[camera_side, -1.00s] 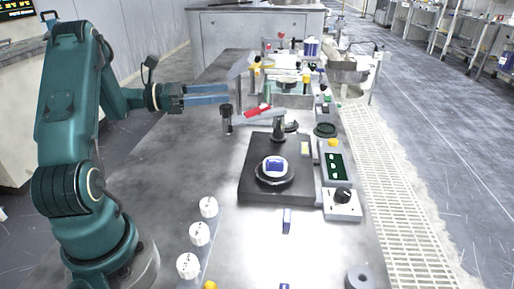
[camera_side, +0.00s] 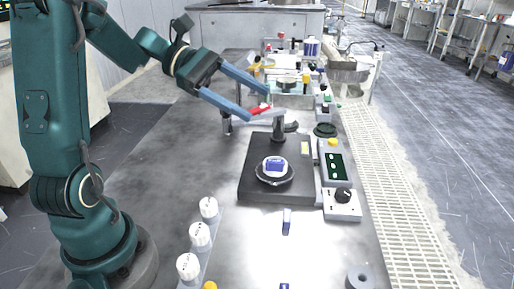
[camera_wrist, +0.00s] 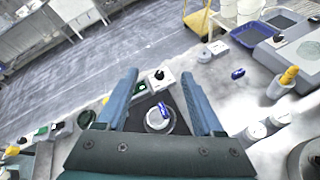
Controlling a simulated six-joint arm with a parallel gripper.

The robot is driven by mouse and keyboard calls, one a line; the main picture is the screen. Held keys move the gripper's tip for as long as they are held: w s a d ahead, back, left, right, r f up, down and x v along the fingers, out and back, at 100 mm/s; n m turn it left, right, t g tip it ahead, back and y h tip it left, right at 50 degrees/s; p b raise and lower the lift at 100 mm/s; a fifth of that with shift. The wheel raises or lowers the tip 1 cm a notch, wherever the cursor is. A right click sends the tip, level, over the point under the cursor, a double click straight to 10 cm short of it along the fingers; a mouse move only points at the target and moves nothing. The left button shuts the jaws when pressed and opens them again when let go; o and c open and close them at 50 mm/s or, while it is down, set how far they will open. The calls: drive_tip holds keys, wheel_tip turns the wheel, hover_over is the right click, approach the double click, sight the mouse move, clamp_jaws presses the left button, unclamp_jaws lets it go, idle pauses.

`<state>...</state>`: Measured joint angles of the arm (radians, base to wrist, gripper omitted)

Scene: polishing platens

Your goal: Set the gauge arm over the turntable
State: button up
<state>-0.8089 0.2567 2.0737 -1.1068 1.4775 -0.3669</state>
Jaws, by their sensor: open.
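The gauge arm (camera_side: 264,114), a grey bar with a red part, sits on a dark post behind the turntable in the side view. The turntable (camera_side: 260,180) is a round dark disc on a black base, with a white and blue piece (camera_side: 274,165) on it. It also shows in the wrist view (camera_wrist: 147,124). My gripper (camera_side: 257,105) is open, its two blue fingers slanting down to either side of the gauge arm's red end. I cannot tell whether they touch it. In the wrist view my fingers (camera_wrist: 158,75) are spread, and I cannot make out the gauge arm.
A keypad unit (camera_side: 335,166) and a knob box (camera_side: 341,204) stand right of the black base. A blue and white piece (camera_side: 286,221) lies in front. Another cluttered station (camera_side: 287,85) stands behind. The table's left part is clear.

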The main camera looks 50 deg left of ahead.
drive_tip(key=s+d+f+m+g+y, duration=0.2)
drive_tip(key=s+d+m+g+y, duration=0.35)
drive_tip(key=s+d+m, duration=0.45)
drive_tip(key=shift+s+a+f+m+t+y, duration=2)
drive_tip(key=shift+a+m+y, duration=0.75)
drive_tip(key=shift+m, duration=2.05)
wheel_tip(320, 180, up, 9)
drive_tip(key=d+n, duration=0.1)
drive_tip(key=shift+w+g, duration=0.15)
drive_tip(key=shift+g, duration=0.2)
drive_tip(key=shift+d+r, duration=0.1)
drive_tip(key=shift+r, duration=0.05)
